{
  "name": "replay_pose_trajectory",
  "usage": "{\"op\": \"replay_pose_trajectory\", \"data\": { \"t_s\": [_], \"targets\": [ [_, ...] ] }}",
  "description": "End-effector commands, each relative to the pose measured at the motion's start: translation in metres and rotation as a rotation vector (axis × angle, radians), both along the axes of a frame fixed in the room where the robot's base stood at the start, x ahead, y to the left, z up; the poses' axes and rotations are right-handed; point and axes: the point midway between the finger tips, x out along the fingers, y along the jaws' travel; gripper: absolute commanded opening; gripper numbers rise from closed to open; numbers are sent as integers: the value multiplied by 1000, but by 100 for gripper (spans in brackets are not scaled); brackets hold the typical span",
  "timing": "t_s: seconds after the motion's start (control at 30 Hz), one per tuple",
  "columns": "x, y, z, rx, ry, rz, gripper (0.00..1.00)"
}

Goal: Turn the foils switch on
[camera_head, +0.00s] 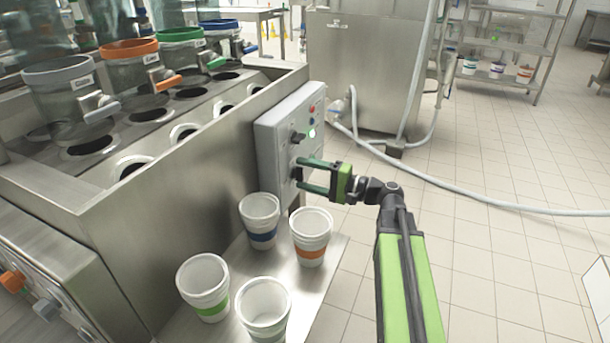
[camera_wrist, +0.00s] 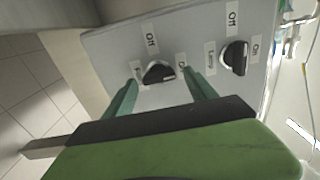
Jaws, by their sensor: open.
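A grey control panel (camera_head: 268,150) is on the end of the steel machine, with dark rotary switches on it. In the wrist view the panel (camera_wrist: 195,40) shows two black knobs with white "Off" and "On" labels. The nearer knob (camera_wrist: 158,71) lies between my fingertips; its name label is mostly hidden, so I cannot read whether it says foils. The other knob (camera_wrist: 235,57) is to the right, outside my fingers. My gripper (camera_head: 305,175) is open at the panel's lower part, with its fingers (camera_wrist: 160,82) on either side of the nearer knob. Contact is not clear.
Several white cups with coloured bands, such as the orange one (camera_head: 311,237), stand on a steel shelf (camera_head: 325,285) below my gripper. Tiled floor is open to the right, crossed by a hose (camera_head: 470,200).

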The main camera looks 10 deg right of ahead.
Motion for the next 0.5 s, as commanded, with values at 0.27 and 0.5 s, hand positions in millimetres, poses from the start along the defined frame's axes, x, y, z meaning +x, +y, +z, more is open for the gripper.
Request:
{"op": "replay_pose_trajectory", "data": {
  "t_s": [0.27,0.5],
  "targets": [
    [-20,-26,0,0,0,-3,65],
    [-59,-83,0,0,0,-5,65]
  ]
}}
